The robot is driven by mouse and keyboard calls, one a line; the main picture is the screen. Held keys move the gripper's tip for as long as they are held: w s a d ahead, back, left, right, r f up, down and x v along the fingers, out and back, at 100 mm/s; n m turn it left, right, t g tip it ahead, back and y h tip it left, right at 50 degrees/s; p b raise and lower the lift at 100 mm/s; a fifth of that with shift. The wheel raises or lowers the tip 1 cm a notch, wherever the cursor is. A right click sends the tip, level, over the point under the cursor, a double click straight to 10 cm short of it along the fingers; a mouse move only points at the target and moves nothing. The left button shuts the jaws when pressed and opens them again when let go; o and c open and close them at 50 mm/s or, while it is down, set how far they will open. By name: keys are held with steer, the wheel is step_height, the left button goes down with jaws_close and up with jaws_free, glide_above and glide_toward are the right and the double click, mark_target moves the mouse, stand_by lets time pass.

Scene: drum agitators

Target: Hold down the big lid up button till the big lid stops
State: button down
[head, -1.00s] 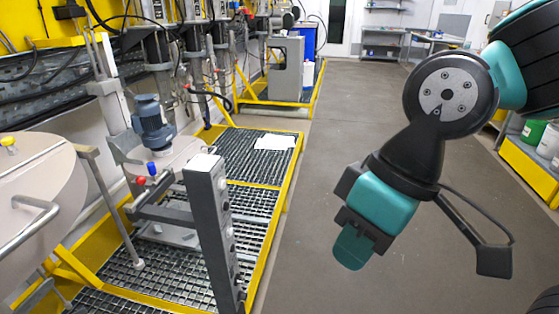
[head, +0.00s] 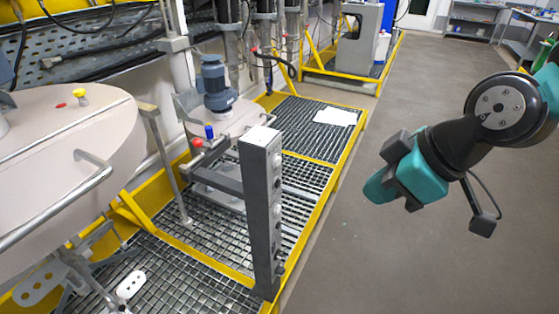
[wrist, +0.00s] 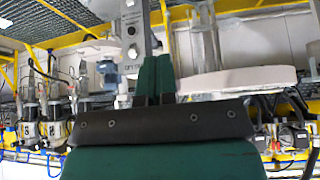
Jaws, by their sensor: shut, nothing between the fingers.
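The big lid (head: 60,150) is a pale pinkish disc with a handle rail, at the left of the head view. It also shows in the wrist view (wrist: 240,80), which looks upside down. A grey control post (head: 262,215) stands in the middle, with several buttons or knobs on its narrow face. The post also shows in the wrist view (wrist: 132,25). Which button is the big lid up button cannot be told. My gripper (head: 374,190) is shut and empty, in the air right of the post and pointing left toward it, touching nothing.
A smaller lid with a blue motor (head: 216,88) stands behind the post. Metal grating with a yellow edge (head: 322,215) surrounds the post's foot. A white sheet (head: 336,117) lies on the grating. The grey floor (head: 400,270) at the right is clear.

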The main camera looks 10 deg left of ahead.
mark_target(276, 161)
steer(key=w+a+f+n+t, duration=0.2)
steer(key=w+f+n+t, duration=0.1)
steer(key=w+f+n, duration=0.3)
steer(key=w+a+f+n+t+y, duration=0.1)
steer(key=w+a+f+n+t, duration=0.1)
steer(key=w+f+n, duration=0.4)
steer(key=w+n+t, duration=0.1)
steer(key=w, duration=0.2)
steer(key=shift+w+a+t, duration=0.2)
steer(key=shift+a+t, duration=0.05)
steer(key=shift+t, duration=0.05)
steer(key=shift+a+r+p, duration=0.1)
steer(key=shift+p, duration=0.25)
steer(key=w+a+p, duration=0.2)
steer(key=w+a, duration=0.1)
steer(key=a, duration=0.5)
steer(key=shift+a, duration=0.15)
stand_by(0.8)
steer(key=shift+w+a, duration=0.1)
steer(key=shift+a, duration=0.2)
